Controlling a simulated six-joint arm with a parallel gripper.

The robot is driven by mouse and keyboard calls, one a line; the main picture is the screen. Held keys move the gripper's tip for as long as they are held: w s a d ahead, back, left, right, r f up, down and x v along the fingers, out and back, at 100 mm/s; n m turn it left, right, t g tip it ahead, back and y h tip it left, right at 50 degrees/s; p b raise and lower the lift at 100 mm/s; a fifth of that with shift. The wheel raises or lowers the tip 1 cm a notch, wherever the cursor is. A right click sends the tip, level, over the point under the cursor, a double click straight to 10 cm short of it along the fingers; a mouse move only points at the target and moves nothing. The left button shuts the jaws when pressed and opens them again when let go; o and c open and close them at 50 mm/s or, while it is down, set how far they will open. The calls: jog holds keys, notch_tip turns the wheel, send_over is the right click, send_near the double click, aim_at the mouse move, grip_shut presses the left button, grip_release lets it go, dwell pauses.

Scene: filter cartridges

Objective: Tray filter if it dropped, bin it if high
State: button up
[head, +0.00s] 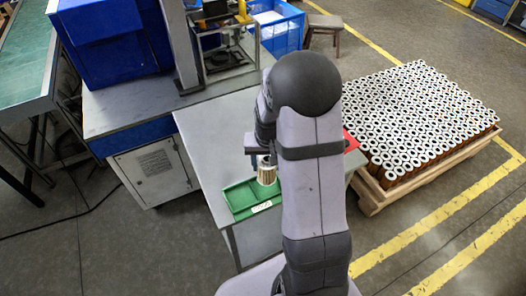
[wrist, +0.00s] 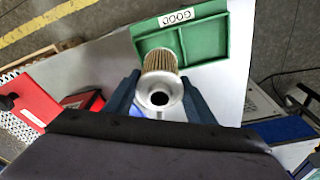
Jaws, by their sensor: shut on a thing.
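A filter cartridge (head: 266,174) with a pleated tan body and metal end cap is held in my gripper (head: 258,150). In the wrist view the cartridge (wrist: 161,88) sits between the two blue-grey fingers (wrist: 158,100), its round dark hole facing the camera. The green tray (head: 238,196) lies on the grey table with a white label (head: 262,207); in the wrist view the tray (wrist: 207,44) has a label reading GOOD. The cartridge overlaps the tray in both views; whether it touches the tray floor I cannot tell. A red bin-like thing (wrist: 36,92) is at the wrist view's left.
A smaller red and dark object (wrist: 94,102) is beside the red one. My arm hides most of the table's right side in the head view. A workbench with a blue bin (head: 110,40) stands left.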

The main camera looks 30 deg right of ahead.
aim_at(267, 173)
jog(key=shift+f, duration=0.25)
jog(key=shift+f+b, duration=1.45)
jog(key=shift+f, duration=0.15)
jog(key=shift+f, duration=0.55)
dwell(0.9)
jog(key=o, duration=1.3)
jog(key=shift+s, duration=0.1)
jog(key=shift+c, duration=0.2)
jog(key=shift+o, duration=0.6)
jog(key=shift+o, duration=1.4)
jog(key=shift+r, duration=0.2)
